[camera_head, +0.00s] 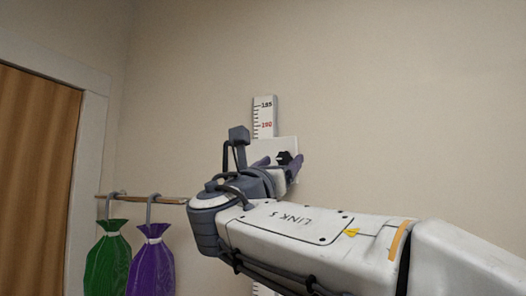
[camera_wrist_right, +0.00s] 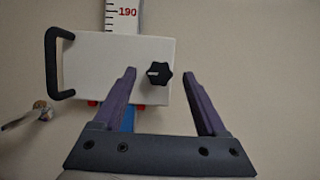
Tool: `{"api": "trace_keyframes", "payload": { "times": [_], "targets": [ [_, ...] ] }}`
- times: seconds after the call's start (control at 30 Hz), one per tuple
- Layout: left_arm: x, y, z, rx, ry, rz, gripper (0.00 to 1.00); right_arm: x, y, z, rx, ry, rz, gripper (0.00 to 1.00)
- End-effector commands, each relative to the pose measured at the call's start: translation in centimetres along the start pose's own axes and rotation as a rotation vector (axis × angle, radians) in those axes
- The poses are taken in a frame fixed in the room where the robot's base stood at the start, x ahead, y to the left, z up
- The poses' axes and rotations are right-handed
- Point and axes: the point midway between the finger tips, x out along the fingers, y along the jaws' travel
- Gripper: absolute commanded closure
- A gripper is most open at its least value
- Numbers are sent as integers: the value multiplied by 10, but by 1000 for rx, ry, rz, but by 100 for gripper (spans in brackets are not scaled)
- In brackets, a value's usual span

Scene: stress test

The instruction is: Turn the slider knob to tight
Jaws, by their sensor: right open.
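The black slider knob (camera_wrist_right: 159,74) is star-shaped and sits on the right part of a white slider plate (camera_wrist_right: 90,55), which has a black handle (camera_wrist_right: 52,62) at its left end. In the right wrist view my right gripper (camera_wrist_right: 160,72) is open, one finger on each side of the knob, with gaps visible. Whether it touches the knob I cannot tell. In the head view the knob (camera_head: 284,157) shows dark between the fingers of my right gripper (camera_head: 280,161), and the arm covers part of the plate (camera_head: 286,146). My left gripper is not in view.
A white height scale (camera_head: 264,116) with black and red numbers runs up the beige wall behind the plate. At left, a wooden rail (camera_head: 165,200) holds a green bag (camera_head: 108,262) and a purple bag (camera_head: 152,266) on hooks.

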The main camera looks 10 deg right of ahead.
Motion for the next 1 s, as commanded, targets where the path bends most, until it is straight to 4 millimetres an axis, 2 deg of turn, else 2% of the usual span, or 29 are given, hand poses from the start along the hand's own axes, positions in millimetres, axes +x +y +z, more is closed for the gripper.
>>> {"api": "trace_keyframes", "payload": {
  "times": [0.1, 0.37, 0.5, 0.57, 1.0],
  "targets": [
    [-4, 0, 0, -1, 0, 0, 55, 6, 0, 0, 0, 1, 0, 25],
    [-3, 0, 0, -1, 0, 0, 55, 6, 0, -1, 1, 0, 1, 25],
    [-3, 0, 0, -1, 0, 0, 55, 6, 1, -1, 1, 1, 2, 79],
    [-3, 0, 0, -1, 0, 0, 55, 6, 1, -1, 1, 0, 2, 100],
    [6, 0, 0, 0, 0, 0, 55, 5, 2, -2, 78, 0, -30, 100]
  ]
}}
